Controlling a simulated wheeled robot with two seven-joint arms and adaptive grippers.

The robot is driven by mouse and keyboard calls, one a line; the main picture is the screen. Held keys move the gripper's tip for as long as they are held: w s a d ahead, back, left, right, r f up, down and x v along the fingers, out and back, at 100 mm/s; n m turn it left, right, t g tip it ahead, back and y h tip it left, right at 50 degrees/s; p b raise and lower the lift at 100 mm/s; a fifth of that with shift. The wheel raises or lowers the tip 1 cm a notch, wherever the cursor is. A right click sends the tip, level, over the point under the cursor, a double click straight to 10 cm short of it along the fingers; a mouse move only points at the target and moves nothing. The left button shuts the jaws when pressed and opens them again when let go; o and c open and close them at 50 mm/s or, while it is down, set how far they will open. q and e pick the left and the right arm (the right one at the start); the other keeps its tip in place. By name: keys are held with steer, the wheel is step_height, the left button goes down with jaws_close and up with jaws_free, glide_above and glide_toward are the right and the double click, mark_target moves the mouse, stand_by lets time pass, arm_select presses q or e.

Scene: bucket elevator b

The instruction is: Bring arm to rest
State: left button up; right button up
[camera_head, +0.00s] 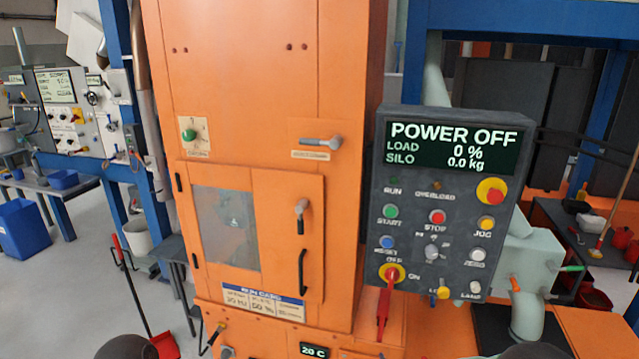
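The orange bucket elevator cabinet (240,120) fills the middle of the head view. Its door (287,230) with a window is closed. The grey control panel (450,200) stands to the right, and its display (455,147) reads POWER OFF, LOAD 0 %, SILO 0.0 kg. A red handle hangs down from the yellow-ringed main switch (391,273) on the panel. Dark rounded parts, apparently of my arms, show at the bottom edge, left and right of centre. Neither gripper shows in the view.
A blue bin (22,229) and a white bucket (135,238) stand on the left. A red dustpan (163,346) is on the floor left of the cabinet. Grey pipework (527,270) and an orange surface (603,332) are right of the panel. Blue posts frame the machine.

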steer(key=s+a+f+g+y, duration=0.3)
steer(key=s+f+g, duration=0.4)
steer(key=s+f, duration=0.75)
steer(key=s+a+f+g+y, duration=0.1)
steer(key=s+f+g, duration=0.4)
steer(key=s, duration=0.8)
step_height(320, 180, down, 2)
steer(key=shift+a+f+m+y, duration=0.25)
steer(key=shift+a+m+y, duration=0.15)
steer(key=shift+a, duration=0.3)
